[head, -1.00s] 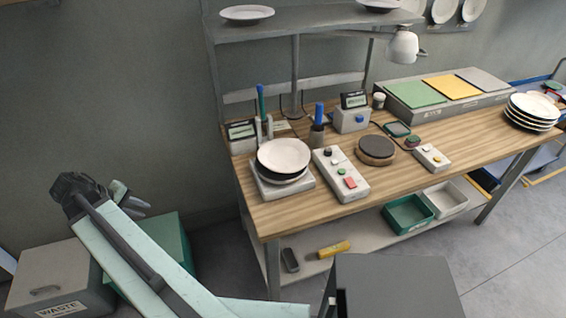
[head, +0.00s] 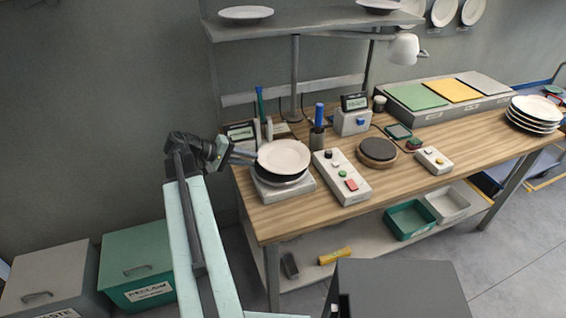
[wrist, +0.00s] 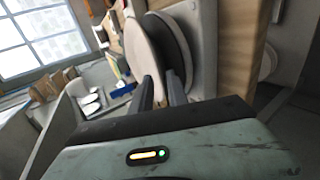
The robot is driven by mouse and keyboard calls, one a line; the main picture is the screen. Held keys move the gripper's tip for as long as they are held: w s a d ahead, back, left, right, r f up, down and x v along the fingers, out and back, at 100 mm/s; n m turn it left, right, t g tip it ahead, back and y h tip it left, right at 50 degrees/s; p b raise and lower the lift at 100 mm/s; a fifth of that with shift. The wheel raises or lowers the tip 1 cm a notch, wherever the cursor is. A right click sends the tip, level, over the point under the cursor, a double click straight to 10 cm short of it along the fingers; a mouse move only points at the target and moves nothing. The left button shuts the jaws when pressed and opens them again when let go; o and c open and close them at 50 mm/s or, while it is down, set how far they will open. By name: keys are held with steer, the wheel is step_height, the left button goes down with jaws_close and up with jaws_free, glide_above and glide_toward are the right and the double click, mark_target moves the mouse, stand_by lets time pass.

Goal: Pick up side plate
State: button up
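A white plate (head: 284,155) lies on top of a dark plate (head: 290,178), both on a small pale device (head: 299,190) at the left end of the wooden bench. My gripper (head: 254,158) is at the white plate's left rim. In the wrist view my two fingers (wrist: 160,92) are apart, with the rim of the white plate (wrist: 146,48) reaching between them. The dark plate (wrist: 173,48) shows beside the right finger. I cannot tell whether either finger touches the plates.
Pen holders and a small display stand behind the plates. A control box (head: 341,177) with buttons is close on their right. A shelf (head: 310,27) with plates hangs above. A plate stack (head: 534,113) stands at the bench's far right. Bins (head: 138,262) are on the floor at left.

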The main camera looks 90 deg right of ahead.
mark_target(260, 160)
steer(key=b+x, duration=0.2)
steer(key=x, duration=0.2)
steer(key=shift+s+d+f, duration=0.1)
steer(key=shift+s+f, duration=0.05)
steer(key=shift+s, duration=0.2)
jaws_close()
stand_by(0.9)
